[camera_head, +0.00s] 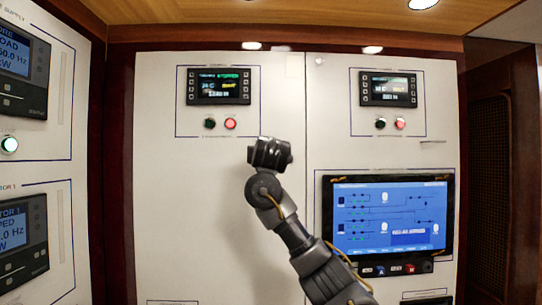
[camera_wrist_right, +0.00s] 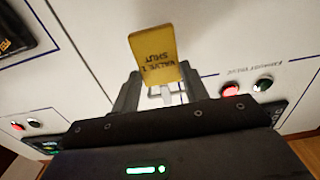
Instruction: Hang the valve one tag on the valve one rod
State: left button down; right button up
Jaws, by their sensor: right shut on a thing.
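My right gripper (camera_wrist_right: 160,92) is shut on a yellow tag (camera_wrist_right: 153,55) marked "VALVE 1 SHUT". The tag stands out beyond the fingertips in the right wrist view. A small pale piece (camera_wrist_right: 160,97) shows between the fingers below the tag; I cannot tell what it is. In the head view, my right arm comes up from the bottom right and its gripper (camera_head: 270,153) is in front of the white panel, left of the blue screen. The tag cannot be made out there. I cannot pick out the valve one rod for sure. My left gripper is not in view.
The white panel (camera_head: 215,245) carries two small displays (camera_head: 218,86) (camera_head: 388,89), each with a dark button and a lit red button (camera_head: 230,123) below. A blue screen (camera_head: 388,215) is at the lower right. A second panel (camera_head: 65,90) with meters stands at left.

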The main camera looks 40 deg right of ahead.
jog(key=shift+w+a, duration=0.1)
jog(key=shift+a, duration=0.1)
jog(key=o, duration=1.1)
jog(key=shift+d, duration=0.15)
jog(key=shift+c, duration=0.2)
jog(key=b+v, duration=0.8)
jog(key=v, duration=0.3)
jog(key=shift+b, duration=0.3)
jog(key=shift+d, duration=0.1)
